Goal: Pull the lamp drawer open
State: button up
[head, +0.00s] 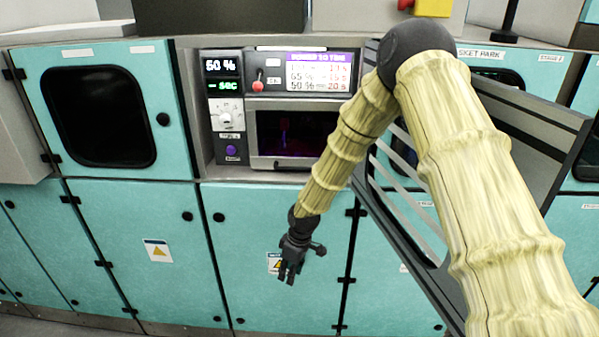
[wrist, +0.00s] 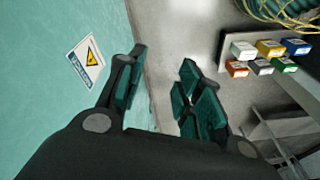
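What looks like the lamp drawer (head: 298,136) is a grey-framed front with a dark, purple-tinted window, in a bay between teal cabinets in the head view. It appears shut; my arm hides part of its right side. My gripper (head: 288,276) hangs below and in front of it, before the lower teal cabinet doors, fingers pointing down. It is apart from the drawer. In the wrist view my gripper (wrist: 160,98) has its two fingers spread with nothing between them. The drawer is not in the wrist view.
Left of the drawer is a control panel (head: 228,118) with a dial and displays reading 50 % and SEC. A red-knobbed lever (head: 258,86) stands above. A grey slatted rack (head: 405,205) is on the right, behind my arm. The wrist view shows several small coloured boxes (wrist: 268,48).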

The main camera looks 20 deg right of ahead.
jog(key=w+d+r+n+h+p, duration=0.1)
jog(key=w+r, duration=0.5)
jog(key=r, duration=0.3)
jog(key=w+d+r+n+p, duration=0.1)
jog(key=w+d+r+n, duration=0.1)
jog(key=w+r, duration=0.45)
jog(key=n+t+h+p, duration=0.1)
jog(key=n+h+p, duration=0.1)
send_near(299, 168)
jog(key=shift+w+d+f+p, duration=0.15)
jog(key=shift+w+f+p, duration=0.1)
jog(key=shift+f+p, duration=0.9)
jog(key=shift+w+d+f+p, duration=0.2)
jog(key=shift+f+p, duration=0.4)
jog(key=shift+f, duration=1)
jog(key=shift+w+d+f+p, duration=0.15)
jog(key=shift+w+f+p, duration=0.1)
jog(key=shift+f+p, duration=0.9)
jog(key=shift+f+b, duration=0.25)
jog(key=shift+b, duration=0.05)
grip_shut()
